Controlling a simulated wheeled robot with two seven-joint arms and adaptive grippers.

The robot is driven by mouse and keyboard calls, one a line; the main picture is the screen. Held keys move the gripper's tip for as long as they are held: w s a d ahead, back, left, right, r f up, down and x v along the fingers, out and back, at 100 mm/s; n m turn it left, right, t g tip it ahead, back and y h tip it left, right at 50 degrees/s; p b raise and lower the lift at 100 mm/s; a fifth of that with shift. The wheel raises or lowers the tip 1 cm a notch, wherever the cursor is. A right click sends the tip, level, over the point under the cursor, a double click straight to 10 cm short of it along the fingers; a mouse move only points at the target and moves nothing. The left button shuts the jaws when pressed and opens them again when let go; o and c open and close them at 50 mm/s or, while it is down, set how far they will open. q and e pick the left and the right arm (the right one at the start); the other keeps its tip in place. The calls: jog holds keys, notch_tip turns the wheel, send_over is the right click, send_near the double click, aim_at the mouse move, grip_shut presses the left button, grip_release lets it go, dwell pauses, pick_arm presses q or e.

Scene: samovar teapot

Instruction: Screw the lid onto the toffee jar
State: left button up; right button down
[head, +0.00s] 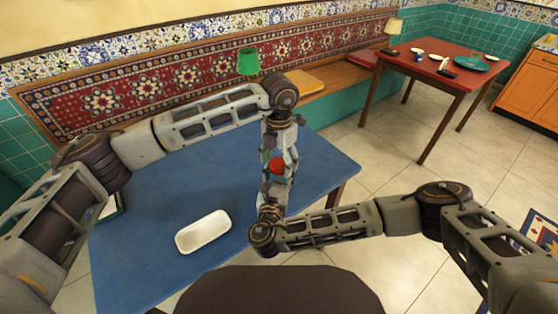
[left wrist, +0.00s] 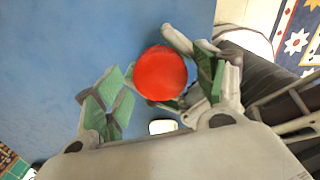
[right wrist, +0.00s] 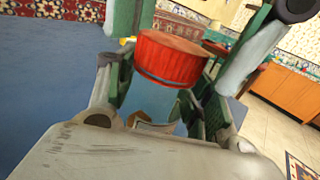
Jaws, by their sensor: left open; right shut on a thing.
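The red lid (head: 277,165) sits between my two grippers, above the blue table. In the left wrist view the round top of the lid (left wrist: 160,73) lies between the spread fingers of my left gripper (left wrist: 155,90), which is open around it from above. In the right wrist view the lid (right wrist: 170,58) sits on top of the toffee jar (right wrist: 152,110), which is mostly hidden. My right gripper (right wrist: 160,100) is shut on the jar from the side, below the lid. I cannot tell how far the lid is turned on.
A white dish (head: 203,232) lies on the near part of the blue table (head: 150,265). A red table (head: 440,70) with dishes stands at the far right.

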pick_arm(q)
jog(key=shift+r, duration=2.25)
jog(key=shift+c, duration=0.4)
jog(key=shift+r+m, duration=1.4)
jog(key=shift+r, duration=0.35)
jog(key=shift+f, duration=0.15)
jog(key=shift+f, duration=3.9)
